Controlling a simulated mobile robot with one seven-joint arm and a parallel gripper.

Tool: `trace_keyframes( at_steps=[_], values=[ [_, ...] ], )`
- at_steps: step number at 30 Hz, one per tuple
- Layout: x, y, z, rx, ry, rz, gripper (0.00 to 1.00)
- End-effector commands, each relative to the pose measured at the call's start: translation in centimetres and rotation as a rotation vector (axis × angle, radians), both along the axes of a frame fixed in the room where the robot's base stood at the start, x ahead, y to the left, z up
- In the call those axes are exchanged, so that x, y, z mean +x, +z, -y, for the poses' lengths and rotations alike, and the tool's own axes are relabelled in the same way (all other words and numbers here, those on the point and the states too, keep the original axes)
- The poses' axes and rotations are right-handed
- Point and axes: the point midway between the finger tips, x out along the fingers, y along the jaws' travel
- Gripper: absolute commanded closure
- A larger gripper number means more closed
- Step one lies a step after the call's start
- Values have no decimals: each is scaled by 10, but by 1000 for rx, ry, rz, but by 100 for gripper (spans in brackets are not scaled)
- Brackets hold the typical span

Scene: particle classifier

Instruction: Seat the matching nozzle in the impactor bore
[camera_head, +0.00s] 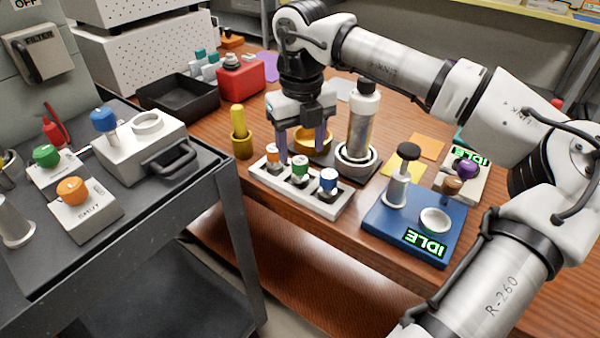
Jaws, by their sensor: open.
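A white rack (317,201) near the table's front edge holds three nozzles with orange (272,152), green (300,166) and blue (328,178) tops, all upright. My gripper (303,158) points down just behind the rack, its two purple fingers apart and nothing visible between them. The left finger is close to the orange and green nozzles; I cannot tell if it touches. I cannot tell for sure which thing is the impactor, and no bore opening shows clearly.
A blue device (400,225) reading IDLE, with a black-topped post and white cup, stands at front right. A yellow bowl (313,140) is behind the gripper, a yellow cylinder (240,130) to its left. A cart (205,165) with knobbed boxes stands left.

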Motion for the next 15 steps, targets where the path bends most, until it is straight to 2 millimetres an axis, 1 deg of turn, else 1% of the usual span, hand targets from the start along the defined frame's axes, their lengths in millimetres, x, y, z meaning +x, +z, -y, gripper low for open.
trace_keyframes(
  at_steps=[5, 7, 10, 12, 15],
  values=[
    [-5, -18, -1, 1, 2, 0, 42],
    [-9, -29, -2, 1, 2, -2, 42],
    [-9, -44, -3, 1, 2, -2, 42],
    [-8, -49, -3, 2, 2, -1, 42],
    [-8, -50, -2, 0, 1, 1, 42]
  ],
)
